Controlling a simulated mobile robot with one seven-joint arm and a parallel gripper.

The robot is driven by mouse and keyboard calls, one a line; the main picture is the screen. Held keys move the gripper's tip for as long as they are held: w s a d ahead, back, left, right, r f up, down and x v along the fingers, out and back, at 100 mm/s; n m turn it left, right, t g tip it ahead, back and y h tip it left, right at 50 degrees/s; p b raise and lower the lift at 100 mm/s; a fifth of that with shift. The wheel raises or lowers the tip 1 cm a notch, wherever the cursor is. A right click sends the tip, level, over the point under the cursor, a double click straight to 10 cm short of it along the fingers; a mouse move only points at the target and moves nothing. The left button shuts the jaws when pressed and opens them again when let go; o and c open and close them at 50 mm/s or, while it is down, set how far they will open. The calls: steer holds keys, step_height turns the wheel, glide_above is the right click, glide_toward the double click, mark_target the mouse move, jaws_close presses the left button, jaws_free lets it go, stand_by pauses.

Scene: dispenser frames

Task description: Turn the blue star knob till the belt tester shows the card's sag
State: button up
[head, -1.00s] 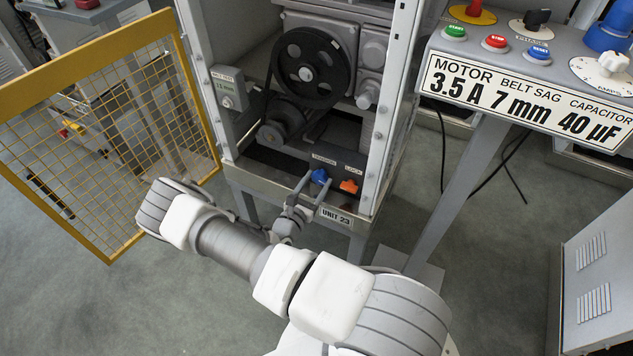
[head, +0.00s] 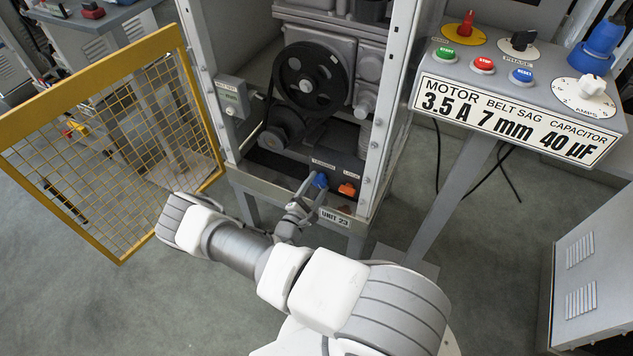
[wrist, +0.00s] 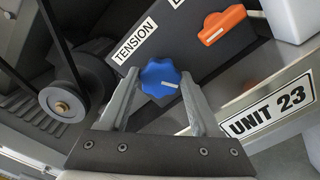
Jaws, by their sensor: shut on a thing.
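The blue star knob (wrist: 160,78) sits on the dark panel beside the TENSION label (wrist: 135,41). My gripper (wrist: 163,90) is shut on the knob, one finger on each side. In the head view, the knob (head: 321,180) shows between the fingers of my gripper (head: 316,188). The belt tester (head: 232,97) is a small grey box on the frame's left post, with a greenish display too small to read surely. The card (head: 515,121) reads belt sag 7 mm, motor 3.5 A and capacitor 40 µF.
An orange lock knob (head: 347,189) is right of the blue knob. The pulley and belt (head: 308,78) are above. A yellow mesh door (head: 120,150) stands open at left. A console with buttons and dials (head: 500,90) is at right. The UNIT 23 plate (wrist: 267,105) is on the front rail.

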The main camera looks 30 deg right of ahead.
steer(key=m+p, duration=0.2)
steer(key=m, duration=0.1)
steer(key=shift+f+m+p, duration=0.1)
steer(key=shift+m+p, duration=0.65)
steer(key=shift+m, duration=0.95)
steer(key=o, duration=1.4)
steer(key=shift+c, duration=0.2)
steer(key=shift+s+a, duration=0.1)
steer(key=shift+a, duration=0.05)
steer(key=p+v, duration=0.2)
steer(key=v, duration=1.5)
